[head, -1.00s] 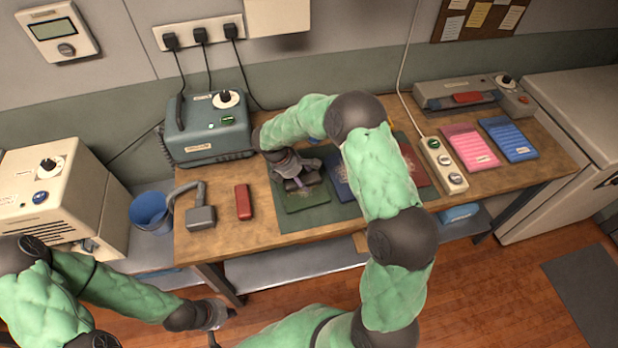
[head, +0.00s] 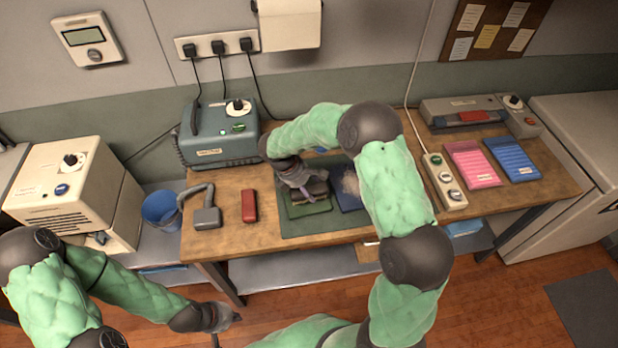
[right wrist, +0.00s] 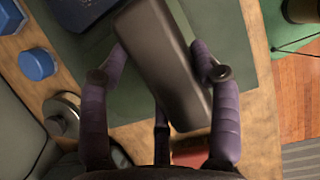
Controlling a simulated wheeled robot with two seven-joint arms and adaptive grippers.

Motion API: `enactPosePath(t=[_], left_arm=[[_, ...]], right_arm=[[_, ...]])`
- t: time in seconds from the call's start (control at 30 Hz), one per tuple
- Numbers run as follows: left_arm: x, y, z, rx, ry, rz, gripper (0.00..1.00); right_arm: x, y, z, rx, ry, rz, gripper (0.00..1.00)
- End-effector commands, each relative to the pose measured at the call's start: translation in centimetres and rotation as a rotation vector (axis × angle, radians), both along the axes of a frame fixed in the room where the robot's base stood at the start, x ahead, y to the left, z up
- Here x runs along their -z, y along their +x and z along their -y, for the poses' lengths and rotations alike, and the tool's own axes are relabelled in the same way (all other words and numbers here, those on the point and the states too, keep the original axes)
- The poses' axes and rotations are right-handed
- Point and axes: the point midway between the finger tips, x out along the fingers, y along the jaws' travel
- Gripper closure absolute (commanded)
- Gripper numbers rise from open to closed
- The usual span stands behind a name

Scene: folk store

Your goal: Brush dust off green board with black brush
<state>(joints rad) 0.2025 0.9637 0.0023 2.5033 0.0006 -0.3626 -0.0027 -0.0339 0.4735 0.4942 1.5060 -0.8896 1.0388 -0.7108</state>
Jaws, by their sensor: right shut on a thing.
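The green board (head: 309,208) lies on the dark green mat (head: 296,236). Its upper part is hidden by my right gripper (head: 308,186) and the brush; the part that shows has no clear dust. The right gripper is shut on the black brush (right wrist: 165,60), whose dark block sits between the purple fingers in the right wrist view. In the head view the brush (head: 316,190) is over the green board; I cannot tell whether its bristles touch it. My left gripper (head: 225,320) hangs low in front of the table, its fingers unclear.
A blue board (head: 347,199) with pale dust lies right of the green one, partly behind my right arm. A power strip (head: 444,182) and pink (head: 472,165) and blue (head: 512,160) pads are right.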

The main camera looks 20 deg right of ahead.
Motion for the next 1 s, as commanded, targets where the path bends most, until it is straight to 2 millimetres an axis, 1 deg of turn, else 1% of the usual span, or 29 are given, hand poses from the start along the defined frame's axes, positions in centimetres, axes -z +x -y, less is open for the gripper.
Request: enactPosePath(t=[0.03, 0.1, 0.3, 1.0], left_arm=[[-0.6, 0.0, 0.0, 0.000, 0.000, 0.000, 1.00], [-1.1, 0.0, 0.0, 0.000, 0.000, 0.000, 1.00], [-2.1, 0.0, 0.0, 0.000, 0.000, 0.000, 1.00], [-2.0, 0.0, 0.0, 0.000, 0.000, 0.000, 1.00]], right_arm=[[-0.8, 0.0, -0.1, 0.000, 0.000, 0.001, 0.72], [-1.4, 0.0, -0.2, 0.001, 0.000, 0.001, 0.72], [-2.8, -0.2, -0.5, 0.003, 0.000, 0.001, 0.72], [-2.8, -0.2, -0.6, 0.004, 0.000, 0.001, 0.72]])
